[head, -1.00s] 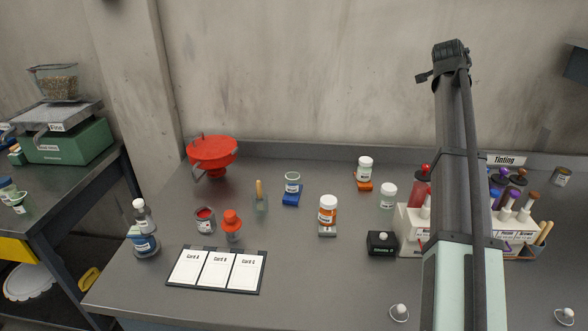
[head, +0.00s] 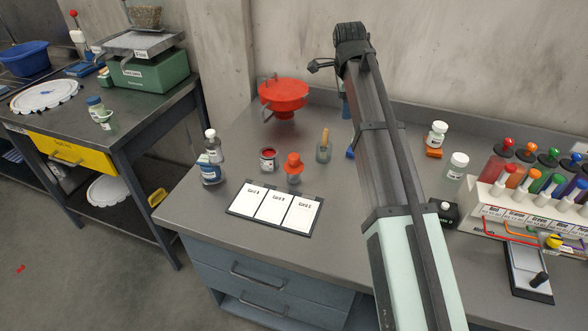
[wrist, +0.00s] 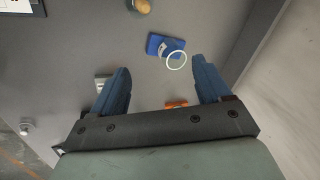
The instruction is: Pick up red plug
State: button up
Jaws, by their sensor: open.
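A small red item (head: 20,268) lies on the floor at the far left of the head view; it is too small to tell whether it is a plug. On the bench, an orange-red stopper-shaped piece (head: 293,163) sits on a small clear vessel behind the cards. My gripper (wrist: 160,80) is open and empty above the bench in the wrist view, with blue fingers apart. A blue block (wrist: 158,42) with a clear round cup (wrist: 176,60) shows just beyond the fingertips. In the head view my arm hides most of the gripper.
A red funnel-like bowl (head: 284,95), a card board (head: 240,208), a red-filled jar (head: 268,159) and bottles (head: 210,165) stand on the bench. A rack (head: 490,205) with coloured tubes is at right. A side table with a yellow drawer (head: 65,150) stands left. Floor between is clear.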

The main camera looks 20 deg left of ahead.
aim_at(292, 165)
jog(key=s+a+f+g, duration=0.1)
jog(key=s+a, duration=0.2)
jog(key=s, duration=0.1)
jog(key=s+a+f+g, duration=0.1)
jog(key=s+a, duration=0.3)
jog(key=s+a+f+g, duration=0.1)
jog(key=s+a+f, duration=0.1)
jog(key=s+a, duration=0.2)
jog(key=shift+s+a+n, duration=0.25)
jog(key=shift+s+n, duration=0.1)
jog(key=shift+n, duration=0.05)
jog(key=shift+s+f, duration=0.1)
jog(key=shift+f, duration=0.15)
notch_tip(292, 165, down, 13)
jog(key=shift+c, duration=0.2)
jog(key=c, duration=0.8)
jog(key=shift+c, duration=0.2)
jog(key=shift+r, duration=0.15)
